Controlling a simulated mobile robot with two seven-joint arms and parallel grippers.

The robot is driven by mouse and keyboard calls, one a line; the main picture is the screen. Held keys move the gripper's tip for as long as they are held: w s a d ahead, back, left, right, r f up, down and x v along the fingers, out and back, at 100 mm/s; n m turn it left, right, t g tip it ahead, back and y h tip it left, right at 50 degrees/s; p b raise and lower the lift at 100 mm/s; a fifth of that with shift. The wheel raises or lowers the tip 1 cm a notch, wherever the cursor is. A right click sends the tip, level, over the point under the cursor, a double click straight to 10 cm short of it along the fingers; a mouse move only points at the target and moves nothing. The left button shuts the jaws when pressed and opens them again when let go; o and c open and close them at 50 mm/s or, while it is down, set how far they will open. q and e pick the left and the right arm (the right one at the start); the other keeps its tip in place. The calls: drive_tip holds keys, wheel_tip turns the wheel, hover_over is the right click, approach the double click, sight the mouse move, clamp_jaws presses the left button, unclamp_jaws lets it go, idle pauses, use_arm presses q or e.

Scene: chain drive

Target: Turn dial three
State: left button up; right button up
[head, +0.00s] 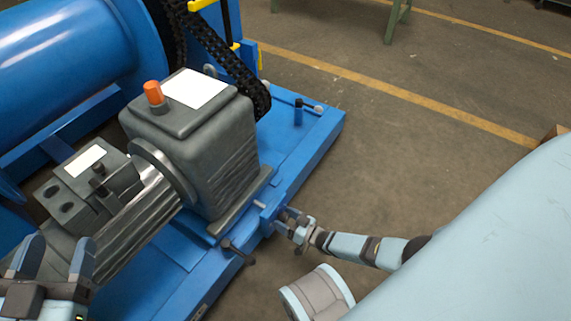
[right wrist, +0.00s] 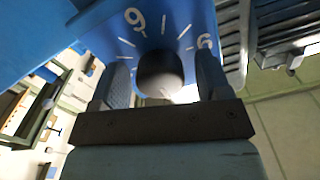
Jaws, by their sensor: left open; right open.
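In the right wrist view a dial face (right wrist: 185,25) is blue with white tick marks and the numerals 9 and 6. A dark round knob (right wrist: 160,72) sticks out from it. My right gripper (head: 284,218) is open at the side of the blue base, its fingers on either side of the knob. I cannot tell whether they touch it. In the head view the dial is hidden, and no label shows which dial it is. My left gripper (head: 54,262) is open and empty at the lower left, in front of the motor.
A grey gearbox (head: 205,140) with an orange cap (head: 153,92) and a ribbed motor (head: 140,215) stand on the blue base (head: 315,130). A black chain (head: 225,55) runs behind. A black-handled lever (head: 238,252) sticks out near my right gripper.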

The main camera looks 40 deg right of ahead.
drive_tip(key=c, duration=0.9)
drive_tip(key=shift+c, duration=0.2)
drive_tip(key=shift+m, duration=0.3)
drive_tip(key=m, duration=1)
drive_tip(key=shift+m, duration=0.7)
